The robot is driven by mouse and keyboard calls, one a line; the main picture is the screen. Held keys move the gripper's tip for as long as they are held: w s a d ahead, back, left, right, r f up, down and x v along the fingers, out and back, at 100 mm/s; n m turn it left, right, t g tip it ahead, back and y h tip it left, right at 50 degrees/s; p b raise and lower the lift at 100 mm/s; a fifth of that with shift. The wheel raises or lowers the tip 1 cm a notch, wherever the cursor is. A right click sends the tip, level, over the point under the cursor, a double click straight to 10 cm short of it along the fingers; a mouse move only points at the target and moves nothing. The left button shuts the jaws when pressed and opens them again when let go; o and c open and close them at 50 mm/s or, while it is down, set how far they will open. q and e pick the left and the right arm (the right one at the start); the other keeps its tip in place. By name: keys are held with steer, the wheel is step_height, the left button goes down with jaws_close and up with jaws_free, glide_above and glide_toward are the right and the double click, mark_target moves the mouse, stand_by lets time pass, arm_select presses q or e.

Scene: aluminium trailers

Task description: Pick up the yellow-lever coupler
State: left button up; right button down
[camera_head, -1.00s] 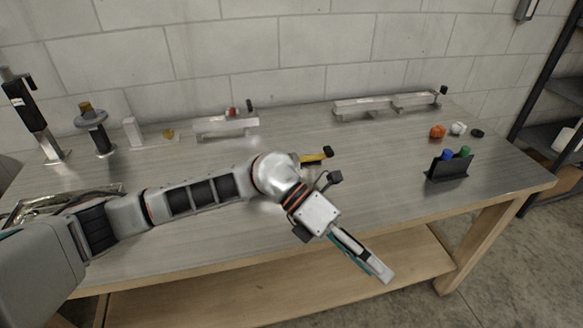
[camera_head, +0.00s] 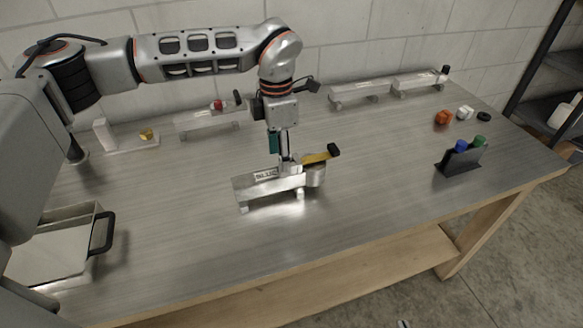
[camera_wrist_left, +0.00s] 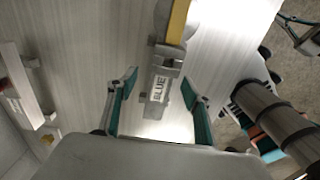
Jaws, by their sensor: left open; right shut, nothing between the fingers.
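The yellow-lever coupler (camera_head: 255,191) stands on the metal-topped bench near its middle. It is a silver piece with a label and a yellow lever ending in a black grip, pointing right in the head view. My left gripper (camera_head: 284,165) points down right at the coupler. In the left wrist view the open teal-padded fingers (camera_wrist_left: 158,92) stand either side of the coupler's labelled body (camera_wrist_left: 160,85), with gaps visible; contact depth cannot be told. My right gripper (camera_wrist_left: 293,18) shows only partly at the upper right edge of the left wrist view, shut and empty, away from the coupler.
A tray with a black handle (camera_head: 104,232) is at the left. A red-marked coupler (camera_head: 212,122) and long couplers (camera_head: 360,92) stand at the back. An orange item (camera_head: 442,117) and a black holder (camera_head: 462,160) are at the right.

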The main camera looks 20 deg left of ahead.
mark_target(283, 178)
arm_select(q)
steer(key=shift+f, duration=0.3)
step_height(283, 178, down, 2)
steer(key=shift+s+d+f, duration=0.1)
steer(key=shift+s+f, duration=0.05)
steer(key=shift+f, duration=0.1)
steer(key=f, duration=0.3)
steer(key=shift+d+f+p, duration=0.25)
steer(key=shift+d+p, duration=0.05)
steer(key=shift+p, duration=0.1)
steer(key=shift+f, duration=0.45)
arm_select(e)
steer(key=shift+s+a+r, duration=0.15)
steer(key=shift+r, duration=0.45)
arm_select(q)
steer(key=shift+r, duration=0.1)
jaws_close()
